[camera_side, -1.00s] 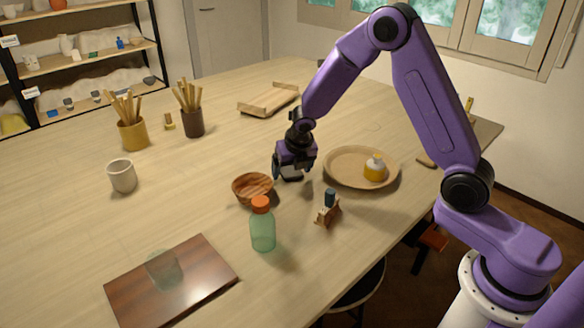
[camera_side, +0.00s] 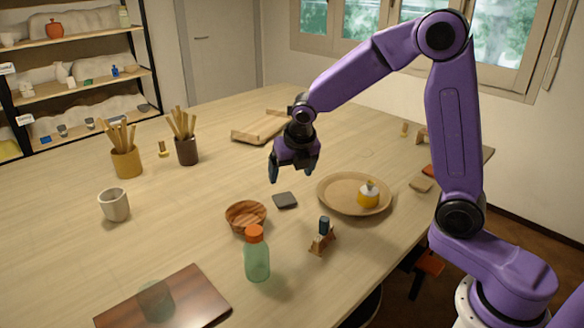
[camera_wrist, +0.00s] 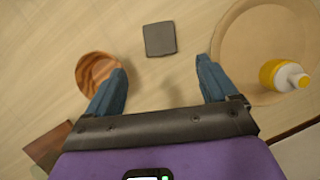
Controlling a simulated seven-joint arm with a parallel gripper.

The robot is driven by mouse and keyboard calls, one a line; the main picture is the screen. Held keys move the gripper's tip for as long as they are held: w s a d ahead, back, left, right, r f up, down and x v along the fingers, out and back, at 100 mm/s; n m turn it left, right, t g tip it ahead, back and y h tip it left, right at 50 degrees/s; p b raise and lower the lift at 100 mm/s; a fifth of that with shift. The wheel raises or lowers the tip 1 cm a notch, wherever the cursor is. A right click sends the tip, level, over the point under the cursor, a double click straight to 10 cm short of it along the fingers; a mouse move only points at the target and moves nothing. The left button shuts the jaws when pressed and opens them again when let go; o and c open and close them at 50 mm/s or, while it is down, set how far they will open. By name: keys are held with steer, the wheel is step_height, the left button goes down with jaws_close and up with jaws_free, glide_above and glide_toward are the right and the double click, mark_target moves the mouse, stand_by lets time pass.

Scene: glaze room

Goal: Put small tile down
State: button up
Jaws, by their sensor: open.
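The small tile (camera_side: 285,200) is a dark grey square lying flat on the table, between the wooden bowl and the round tray. It also shows in the wrist view (camera_wrist: 160,39), beyond my fingertips and between their lines, with nothing touching it. My gripper (camera_side: 292,178) is above the table, just behind the tile in the side view. Its two blue fingers are spread wide and empty, as the wrist view shows too (camera_wrist: 161,78).
The wooden bowl (camera_side: 246,216) is left of the tile, and the round tray (camera_side: 330,203) with a yellow-and-white bottle (camera_side: 368,194) is right. A green bottle (camera_side: 257,260) and a small wooden stand (camera_side: 322,242) are in front.

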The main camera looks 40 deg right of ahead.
steer(key=s+a+r+m+g+y, duration=0.1)
steer(key=s+a+m, duration=0.1)
steer(key=s+m, duration=0.45)
steer(key=s+a+r+m+y, duration=0.1)
steer(key=s+a+m, duration=0.2)
steer(key=s, duration=0.6)
steer(key=s+d+m+g, duration=0.2)
steer(key=s+m, duration=0.7)
steer(key=s, duration=0.9)
steer(key=shift+s+d+f+g, duration=0.25)
steer(key=shift+d+g, duration=0.15)
steer(key=shift+d, duration=0.3)
